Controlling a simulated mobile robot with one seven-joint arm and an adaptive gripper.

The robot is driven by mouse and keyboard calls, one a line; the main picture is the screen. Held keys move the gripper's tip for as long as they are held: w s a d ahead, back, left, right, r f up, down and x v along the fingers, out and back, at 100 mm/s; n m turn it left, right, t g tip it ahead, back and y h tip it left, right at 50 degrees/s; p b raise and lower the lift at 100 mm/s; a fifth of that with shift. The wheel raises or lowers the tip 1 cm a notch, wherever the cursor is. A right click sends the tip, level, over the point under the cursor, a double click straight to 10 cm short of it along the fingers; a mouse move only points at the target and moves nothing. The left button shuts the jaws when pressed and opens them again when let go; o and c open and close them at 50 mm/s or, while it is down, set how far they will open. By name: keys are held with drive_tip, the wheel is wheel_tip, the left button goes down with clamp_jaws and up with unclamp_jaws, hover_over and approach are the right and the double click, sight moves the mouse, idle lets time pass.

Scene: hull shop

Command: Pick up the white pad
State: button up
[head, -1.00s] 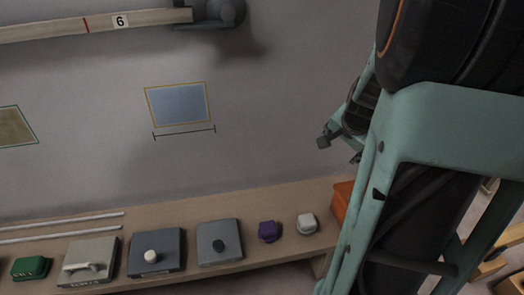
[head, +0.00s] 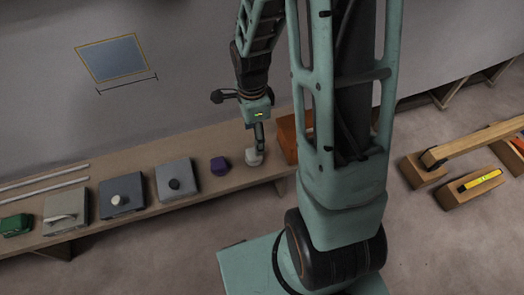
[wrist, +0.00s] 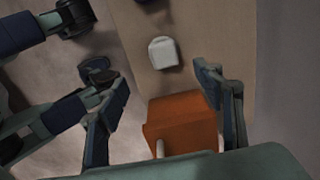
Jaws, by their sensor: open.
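The white pad (head: 253,157) is a small pale block with rounded corners on the brown bench (head: 214,186), near its right end. In the wrist view the white pad (wrist: 163,53) lies beyond my fingertips, roughly in line with the gap between them. My gripper (head: 259,138) hangs over the pad in the head view and hides part of it. The pad still rests on the bench.
An orange box (head: 287,142) stands just right of the pad and sits close below my fingers in the wrist view. A purple block (head: 219,165) lies left of the pad. Grey panels with knobs (head: 121,193) line the bench. The wall rises behind.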

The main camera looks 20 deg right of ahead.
drive_tip(key=b, duration=0.1)
hover_over(254, 156)
drive_tip(key=f, duration=0.4)
drive_tip(key=shift+w+d+f, duration=0.15)
drive_tip(key=shift+w+d, duration=0.05)
drive_tip(key=shift+w, duration=0.05)
drive_tip(key=shift+w+f+b, duration=0.2)
drive_tip(key=shift+f+b, duration=0.15)
drive_tip(key=shift+f, duration=1.25)
drive_tip(key=shift+w+f+b, duration=0.2)
drive_tip(key=shift+f+b, duration=0.1)
drive_tip(key=shift+f, duration=1.25)
drive_tip(key=shift+c, duration=0.3)
drive_tip(key=c, duration=1.2)
drive_tip(key=shift+r, duration=0.1)
